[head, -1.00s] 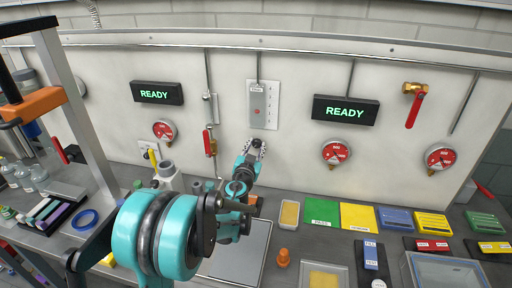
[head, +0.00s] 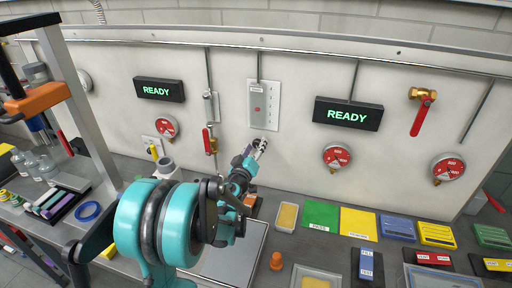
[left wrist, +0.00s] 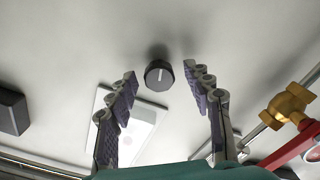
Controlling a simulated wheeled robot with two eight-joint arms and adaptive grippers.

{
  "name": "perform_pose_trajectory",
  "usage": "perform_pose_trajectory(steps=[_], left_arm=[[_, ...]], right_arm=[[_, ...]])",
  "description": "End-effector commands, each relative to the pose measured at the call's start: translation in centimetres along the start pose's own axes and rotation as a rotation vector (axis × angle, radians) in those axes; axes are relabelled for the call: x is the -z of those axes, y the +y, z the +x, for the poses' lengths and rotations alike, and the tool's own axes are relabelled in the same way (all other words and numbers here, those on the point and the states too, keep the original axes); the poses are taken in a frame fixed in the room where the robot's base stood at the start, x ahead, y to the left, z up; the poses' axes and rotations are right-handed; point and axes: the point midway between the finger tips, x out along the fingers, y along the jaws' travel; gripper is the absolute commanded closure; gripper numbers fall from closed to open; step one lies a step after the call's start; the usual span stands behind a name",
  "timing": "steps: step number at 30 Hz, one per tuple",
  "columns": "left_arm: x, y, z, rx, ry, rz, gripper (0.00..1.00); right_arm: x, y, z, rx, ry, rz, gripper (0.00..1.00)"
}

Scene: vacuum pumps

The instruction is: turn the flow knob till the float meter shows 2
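The flow knob (left wrist: 159,74) is a round black knob with a white pointer line on the pale wall panel. My left gripper (left wrist: 159,76) is open, with one finger on each side of the knob. I see gaps between the fingers and the knob. In the head view, the left gripper (head: 260,146) is at the wall just below the float meter (head: 263,103), and it partly hides the knob. My right gripper is not in view.
A brass valve with a red handle (head: 210,140) is just left of the meter. READY displays (head: 347,114) and red gauges (head: 337,157) are also on the wall.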

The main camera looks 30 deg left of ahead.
Motion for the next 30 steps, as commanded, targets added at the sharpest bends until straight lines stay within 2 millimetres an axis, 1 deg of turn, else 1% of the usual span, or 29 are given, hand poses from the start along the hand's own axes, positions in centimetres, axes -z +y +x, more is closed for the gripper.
perform_pose_trajectory(steps=[8, 18, 30], left_arm=[[0.0, 0.0, -0.5, 0.000, 0.000, 0.001, 0.49], [0.0, 0.0, -1.8, 0.000, 0.000, 0.002, 0.49], [0.0, 0.0, -2.1, 0.000, 0.000, 0.002, 0.49]], right_arm=[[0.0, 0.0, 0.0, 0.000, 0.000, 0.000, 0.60], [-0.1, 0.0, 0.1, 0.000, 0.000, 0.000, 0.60], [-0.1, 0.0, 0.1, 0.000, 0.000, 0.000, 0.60]])
